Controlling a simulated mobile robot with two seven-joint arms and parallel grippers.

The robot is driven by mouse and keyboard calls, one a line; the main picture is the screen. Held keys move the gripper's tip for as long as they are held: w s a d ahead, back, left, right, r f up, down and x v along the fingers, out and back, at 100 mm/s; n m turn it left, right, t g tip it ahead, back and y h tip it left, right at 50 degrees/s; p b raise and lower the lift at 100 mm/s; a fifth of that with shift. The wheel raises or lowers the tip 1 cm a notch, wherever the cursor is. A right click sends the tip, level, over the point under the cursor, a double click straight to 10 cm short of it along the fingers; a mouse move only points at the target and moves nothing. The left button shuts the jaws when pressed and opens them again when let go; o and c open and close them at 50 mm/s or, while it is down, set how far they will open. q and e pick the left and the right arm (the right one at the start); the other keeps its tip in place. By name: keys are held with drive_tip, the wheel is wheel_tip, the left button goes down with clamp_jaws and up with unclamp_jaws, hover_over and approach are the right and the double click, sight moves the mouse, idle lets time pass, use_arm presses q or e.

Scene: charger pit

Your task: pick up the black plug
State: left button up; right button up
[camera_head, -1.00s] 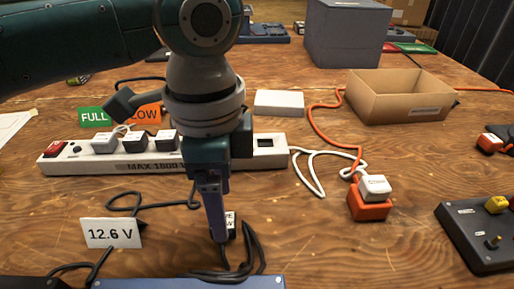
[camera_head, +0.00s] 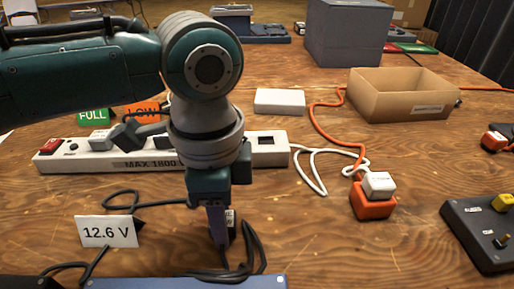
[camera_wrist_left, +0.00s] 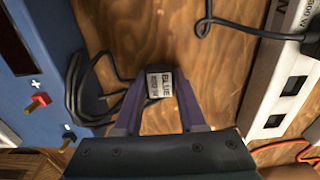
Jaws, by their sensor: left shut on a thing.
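The black plug (camera_head: 231,222) is low in the middle of the head view, mostly hidden behind my left gripper. In the left wrist view the black plug (camera_wrist_left: 159,84) shows a white label reading "BLUE", and it sits between the two purple fingers. My left gripper (camera_head: 220,241) points down and is shut on it. In the wrist view the fingertips (camera_wrist_left: 160,92) lie on either side of the plug. The plug appears at table level; I cannot tell whether it touches the wood. Its black cable (camera_head: 251,250) loops beside it. My right gripper is not in view.
A white power strip (camera_head: 268,149) with plugs in it lies behind my gripper. A blue device (camera_head: 190,283) is at the front edge. A "12.6 V" card (camera_head: 107,232) stands left. Bare wood lies between.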

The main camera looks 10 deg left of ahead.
use_arm(q)
clamp_jaws()
drive_tip(key=shift+r, duration=0.15)
